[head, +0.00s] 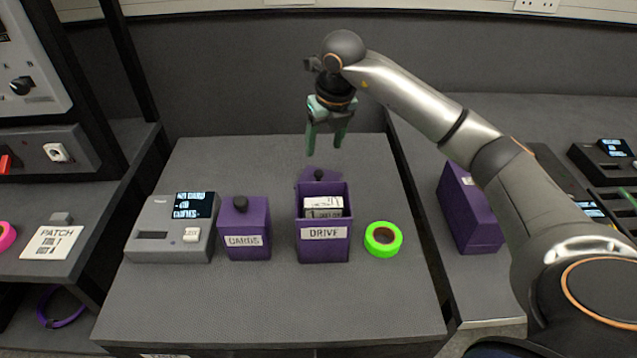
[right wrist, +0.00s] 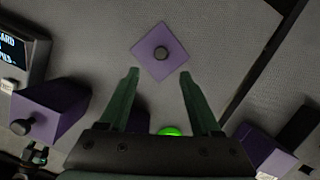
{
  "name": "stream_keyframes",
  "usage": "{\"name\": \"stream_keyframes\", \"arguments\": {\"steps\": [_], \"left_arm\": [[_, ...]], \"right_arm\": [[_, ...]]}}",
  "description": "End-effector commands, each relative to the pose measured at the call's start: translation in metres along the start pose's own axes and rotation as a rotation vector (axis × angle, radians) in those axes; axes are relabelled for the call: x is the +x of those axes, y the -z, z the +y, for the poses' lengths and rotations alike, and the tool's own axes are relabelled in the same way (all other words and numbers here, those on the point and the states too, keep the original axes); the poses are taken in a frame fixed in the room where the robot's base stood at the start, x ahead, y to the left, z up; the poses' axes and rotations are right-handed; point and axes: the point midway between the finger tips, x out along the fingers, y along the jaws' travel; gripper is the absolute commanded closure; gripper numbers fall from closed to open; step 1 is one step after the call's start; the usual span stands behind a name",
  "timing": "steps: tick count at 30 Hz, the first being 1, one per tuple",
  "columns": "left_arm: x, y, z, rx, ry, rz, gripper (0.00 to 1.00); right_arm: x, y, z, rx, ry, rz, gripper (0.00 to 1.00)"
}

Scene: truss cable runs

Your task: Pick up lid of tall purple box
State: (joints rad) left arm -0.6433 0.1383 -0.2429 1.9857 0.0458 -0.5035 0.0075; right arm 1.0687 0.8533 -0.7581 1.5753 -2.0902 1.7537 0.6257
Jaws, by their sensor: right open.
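A tall purple box labelled DRIVE (head: 323,252) stands open on the grey table, with white items inside. A flat purple lid with a dark round knob (head: 318,175) lies just behind it, partly hidden by the box. In the right wrist view the lid (right wrist: 175,65) shows whole, turned like a diamond, knob up. My right gripper (head: 324,148), with green fingers, is open and empty, pointing down above the table near the lid. In the right wrist view its fingertips (right wrist: 159,72) frame the lid's near corner, and the knob is beyond them. My left gripper is out of view.
A closed purple box labelled CARDS (head: 243,241) stands left of the DRIVE box, beside a grey device with a screen (head: 172,228). A green tape roll (head: 383,239) lies to the right. Another purple box (head: 466,210) stands on the right-hand table. The table around the lid is clear.

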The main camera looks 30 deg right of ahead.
Motion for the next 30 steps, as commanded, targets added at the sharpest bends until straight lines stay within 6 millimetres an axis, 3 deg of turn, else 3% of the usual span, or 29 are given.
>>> {"name": "stream_keyframes", "arguments": {"steps": [4, 13, 21, 30], "left_arm": [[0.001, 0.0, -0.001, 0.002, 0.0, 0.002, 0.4], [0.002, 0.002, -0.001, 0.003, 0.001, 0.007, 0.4], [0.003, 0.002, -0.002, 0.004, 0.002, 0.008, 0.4], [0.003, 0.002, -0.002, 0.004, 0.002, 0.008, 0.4]], "right_arm": [[0.029, 0.001, 0.0, 0.0, 0.0, 0.005, 0.35], [0.056, 0.001, 0.0, -0.001, 0.0, 0.004, 0.35], [0.093, 0.001, -0.001, 0.0, 0.0, 0.002, 0.35], [0.098, 0.0, -0.001, -0.001, 0.0, 0.0, 0.35]]}}
